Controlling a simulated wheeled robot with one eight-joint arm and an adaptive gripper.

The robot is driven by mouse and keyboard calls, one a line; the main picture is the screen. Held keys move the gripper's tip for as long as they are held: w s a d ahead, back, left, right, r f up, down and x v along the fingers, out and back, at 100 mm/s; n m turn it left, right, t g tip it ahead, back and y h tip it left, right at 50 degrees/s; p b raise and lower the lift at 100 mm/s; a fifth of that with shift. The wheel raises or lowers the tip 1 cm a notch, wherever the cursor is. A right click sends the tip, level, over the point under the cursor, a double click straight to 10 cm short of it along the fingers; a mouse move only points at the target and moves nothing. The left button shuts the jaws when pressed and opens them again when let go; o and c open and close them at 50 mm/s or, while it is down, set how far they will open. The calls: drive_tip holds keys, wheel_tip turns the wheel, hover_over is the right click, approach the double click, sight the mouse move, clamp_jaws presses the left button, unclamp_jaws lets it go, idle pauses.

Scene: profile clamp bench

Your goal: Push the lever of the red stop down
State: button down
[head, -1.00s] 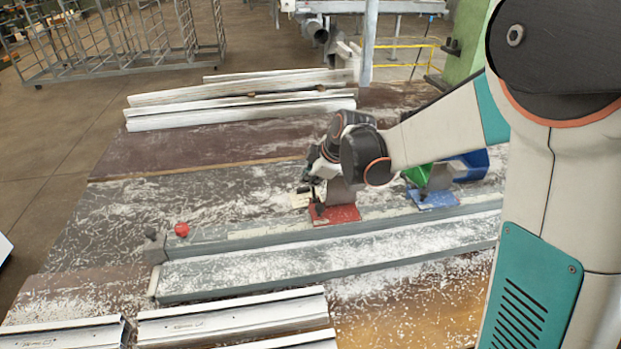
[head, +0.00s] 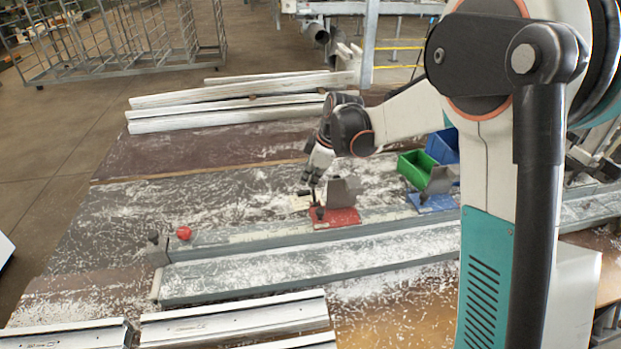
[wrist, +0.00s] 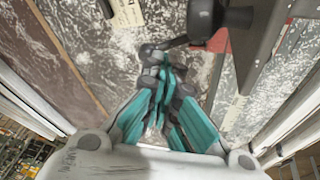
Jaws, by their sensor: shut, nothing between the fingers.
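The red stop (head: 335,219) sits on the grey rail, with a grey metal plate standing on its red base. Its dark lever (head: 318,201) stands up at the base's left side. In the wrist view a dark round knob (wrist: 205,18) and part of the red base (wrist: 219,42) show near the top. My gripper (head: 309,184) is above and just left of the lever, pointing down. Its teal fingers (wrist: 164,66) are shut and empty. A dark bar lies close by the fingertips in the wrist view; I cannot tell whether they touch.
A blue stop (head: 433,202) stands farther right on the rail, with a green bin (head: 416,167) and a blue bin (head: 442,147) behind. A red knob (head: 183,232) is at the rail's left end. White profiles (head: 240,112) lie at the back; others lie in front.

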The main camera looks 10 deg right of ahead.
drive_tip(key=w+g, duration=0.1)
drive_tip(key=w+f+g, duration=0.1)
drive_tip(key=shift+g, duration=0.3)
drive_tip(key=shift+w+f, duration=1)
drive_tip(key=shift+f, duration=0.25)
drive_tip(key=w+a+p+v, duration=0.1)
drive_tip(key=p+v, duration=0.3)
drive_tip(key=v, duration=0.8)
drive_tip(key=shift+w+r+p, duration=0.3)
drive_tip(key=shift+w+r, duration=0.05)
drive_tip(key=shift+r, duration=0.15)
drive_tip(key=shift+a, duration=0.1)
